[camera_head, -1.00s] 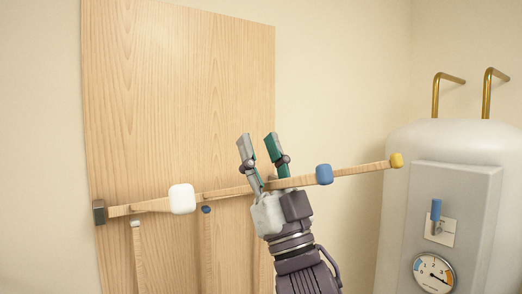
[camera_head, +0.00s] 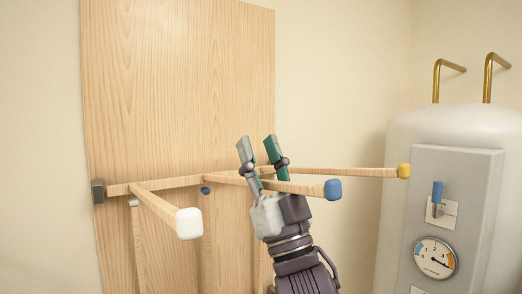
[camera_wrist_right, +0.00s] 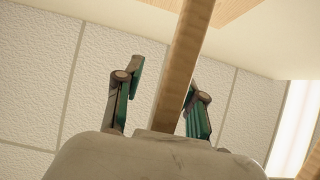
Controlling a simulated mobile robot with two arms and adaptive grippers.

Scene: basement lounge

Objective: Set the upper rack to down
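The upper rack is a light wooden bar (camera_head: 160,186) on a wooden wall board. Its arms have white (camera_head: 189,223), blue (camera_head: 333,189) and yellow (camera_head: 404,171) tips and stick out from the board. My right gripper (camera_head: 257,150) is open, its green-padded fingers pointing up. The blue-tipped arm crosses at the base of the fingers. My left gripper is not in view.
Below the bar, thinner wooden arms (camera_head: 140,245) hang down along the board. A white tank (camera_head: 400,140) with brass pipes (camera_head: 436,90), a blue-handled lever (camera_head: 437,190) and a gauge (camera_head: 435,258) stands at right. Free wall lies between board and tank.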

